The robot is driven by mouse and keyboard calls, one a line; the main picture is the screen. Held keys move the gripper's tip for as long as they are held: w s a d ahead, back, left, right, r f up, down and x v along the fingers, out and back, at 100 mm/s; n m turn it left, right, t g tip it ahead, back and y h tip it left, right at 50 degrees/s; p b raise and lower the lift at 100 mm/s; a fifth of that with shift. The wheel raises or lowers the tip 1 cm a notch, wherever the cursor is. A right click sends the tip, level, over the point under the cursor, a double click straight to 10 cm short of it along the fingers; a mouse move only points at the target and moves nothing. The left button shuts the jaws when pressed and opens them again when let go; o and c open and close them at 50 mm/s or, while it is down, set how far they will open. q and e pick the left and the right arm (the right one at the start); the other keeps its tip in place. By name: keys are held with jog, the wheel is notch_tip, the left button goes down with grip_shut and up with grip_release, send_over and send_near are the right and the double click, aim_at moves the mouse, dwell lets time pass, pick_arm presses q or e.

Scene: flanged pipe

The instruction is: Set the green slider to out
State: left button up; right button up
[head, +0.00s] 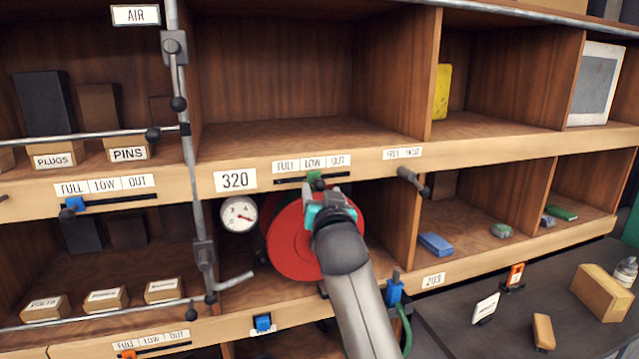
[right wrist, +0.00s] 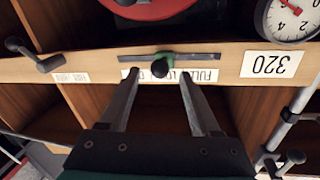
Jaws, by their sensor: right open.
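The green slider (head: 315,177) sits near the middle of its dark slot (head: 290,181), under the word LOW on the FULL, LOW, OUT label (head: 312,164). In the right wrist view, which is upside down, the green slider (right wrist: 165,58) has a black knob facing me. My right gripper (head: 325,189) is open at the shelf edge just below the slider. In the wrist view the fingers of my right gripper (right wrist: 157,82) stand on either side of the knob, with visible gaps. My left gripper is not in view.
A red flanged disc (head: 290,240) and a gauge (head: 239,214) are in the bay below. A grey pipe with levers (head: 187,130) runs down at left. A knobbed lever (head: 412,180) sticks out at right. A blue slider (head: 74,205) has its own slot at left.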

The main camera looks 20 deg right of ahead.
aim_at(320, 188)
jog(key=shift+w+d, duration=0.2)
jog(key=shift+w, duration=0.9)
jog(key=shift+w+d, duration=0.2)
jog(key=shift+w, duration=0.9)
grip_shut()
